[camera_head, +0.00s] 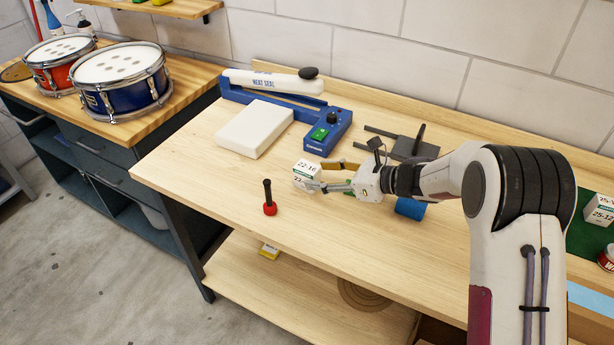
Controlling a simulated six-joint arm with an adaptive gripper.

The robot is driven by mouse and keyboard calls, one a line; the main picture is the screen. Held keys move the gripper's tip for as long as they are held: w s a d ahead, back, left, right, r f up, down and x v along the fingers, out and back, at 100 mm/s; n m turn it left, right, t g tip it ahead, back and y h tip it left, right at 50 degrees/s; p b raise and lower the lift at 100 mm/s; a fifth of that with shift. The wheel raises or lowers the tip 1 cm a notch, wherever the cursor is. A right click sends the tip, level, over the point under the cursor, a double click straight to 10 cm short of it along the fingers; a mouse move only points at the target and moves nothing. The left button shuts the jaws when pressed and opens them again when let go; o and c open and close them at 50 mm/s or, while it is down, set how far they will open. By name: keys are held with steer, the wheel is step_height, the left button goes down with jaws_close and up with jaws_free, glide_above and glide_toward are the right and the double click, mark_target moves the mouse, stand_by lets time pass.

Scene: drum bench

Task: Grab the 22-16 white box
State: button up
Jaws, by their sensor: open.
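The white box marked 22-16 (305,170) is a small cube-like carton with a green stripe. It stands on the wooden bench near the middle of the view. My gripper (325,177) is at the box's right side, reaching in from the right with its fingers open. One finger is behind the box's right edge and the other is in front of it, low down. I cannot tell whether the fingers touch the box. Part of the box's right side is hidden by the gripper.
A red-based tool with a black handle (268,199) stands left of the box. Behind are a white block (254,128) and a blue sealer (330,130). A blue cylinder (410,209) lies under my wrist. Grey forked hardware (408,147) lies behind it. The front bench area is clear.

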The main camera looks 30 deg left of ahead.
mark_target(307, 175)
steer(key=shift+x, duration=2.65)
steer(key=shift+d, duration=0.1)
steer(key=shift+c, duration=0.5)
steer(key=c, duration=1.2)
